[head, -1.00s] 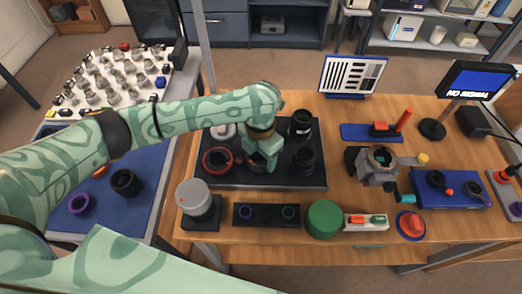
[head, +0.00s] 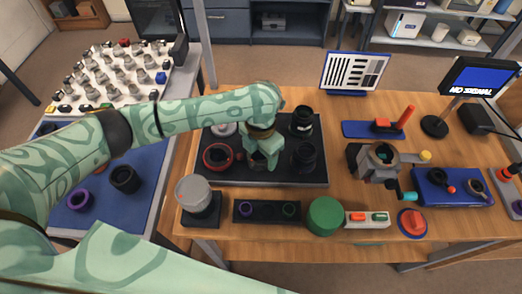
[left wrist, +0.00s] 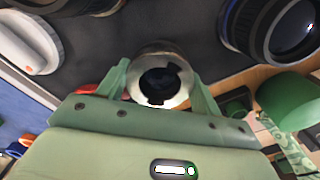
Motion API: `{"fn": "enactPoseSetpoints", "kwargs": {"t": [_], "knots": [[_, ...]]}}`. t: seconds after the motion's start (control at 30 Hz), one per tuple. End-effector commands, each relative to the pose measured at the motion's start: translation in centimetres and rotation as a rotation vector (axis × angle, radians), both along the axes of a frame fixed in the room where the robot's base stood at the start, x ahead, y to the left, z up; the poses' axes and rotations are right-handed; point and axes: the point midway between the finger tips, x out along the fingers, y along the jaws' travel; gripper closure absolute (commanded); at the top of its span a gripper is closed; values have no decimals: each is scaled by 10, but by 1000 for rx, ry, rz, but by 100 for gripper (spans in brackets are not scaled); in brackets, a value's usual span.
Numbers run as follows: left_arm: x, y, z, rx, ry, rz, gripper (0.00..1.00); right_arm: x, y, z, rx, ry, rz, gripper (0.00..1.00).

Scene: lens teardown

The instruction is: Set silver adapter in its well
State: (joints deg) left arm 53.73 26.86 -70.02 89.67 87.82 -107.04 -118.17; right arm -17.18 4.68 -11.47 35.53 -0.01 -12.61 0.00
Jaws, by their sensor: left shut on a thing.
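The silver adapter (left wrist: 160,78) is a short metal ring with a dark notched opening, seen in the left wrist view. My left gripper (left wrist: 160,90) is shut on it, with one finger on each side. In the head view my left gripper (head: 262,160) points down over the middle of the black tray (head: 275,180), and the adapter (head: 258,161) is mostly hidden behind the fingers. I cannot tell whether the adapter touches the tray, and its well is hidden. My right gripper is not in view.
On the tray, a red-rimmed ring (head: 217,157) sits left of the gripper. Black lens parts (head: 301,121) and (head: 304,157) stand to its right. A grey-topped cylinder (head: 193,192) and a green cylinder (head: 325,215) stand in front.

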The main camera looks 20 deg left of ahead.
Motion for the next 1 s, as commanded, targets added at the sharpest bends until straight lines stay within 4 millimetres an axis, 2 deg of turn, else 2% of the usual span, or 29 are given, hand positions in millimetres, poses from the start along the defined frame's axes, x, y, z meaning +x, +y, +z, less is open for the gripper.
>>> {"fn": "enactPoseSetpoints", "kwargs": {"t": [0.03, 0.07, 0.13, 0.4, 0.53, 0.67, 0.8, 1.0], "knots": [[0, 0, -1, 0, 0, 0, 60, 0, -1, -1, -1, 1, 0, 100], [0, 0, -1, 0, 0, 0, 29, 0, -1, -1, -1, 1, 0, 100], [0, 0, -1, 0, 0, 0, 10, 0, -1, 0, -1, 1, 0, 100], [0, 0, -1, 1, 0, 0, 10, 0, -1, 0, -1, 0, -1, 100], [1, 0, 11, 1, -4, -1, 10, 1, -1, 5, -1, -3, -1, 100], [1, 0, 39, 1, -6, -1, 10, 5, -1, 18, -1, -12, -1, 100], [1, 0, 79, 1, -7, -2, 10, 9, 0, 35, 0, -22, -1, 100], [1, 1, 129, 2, -5, -1, 10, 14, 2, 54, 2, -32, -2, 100]]}}
